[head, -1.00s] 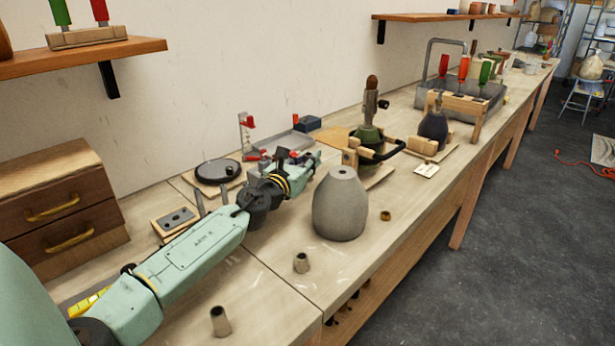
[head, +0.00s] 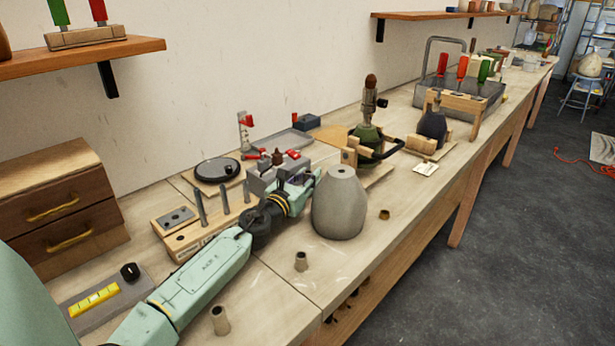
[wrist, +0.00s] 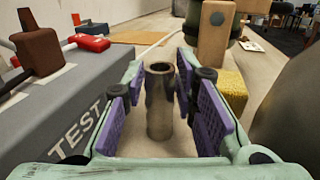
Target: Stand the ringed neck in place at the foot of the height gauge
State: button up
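A slim upright stand with a red part (head: 245,130) may be the height gauge.
The grey box marked TEST (wrist: 65,115) is close on the left of my gripper; the grey body is close on the right (wrist: 290,110). A peg rack (head: 205,230) stands beside my arm.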

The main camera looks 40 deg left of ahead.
jog(key=shift+o, duration=1.3)
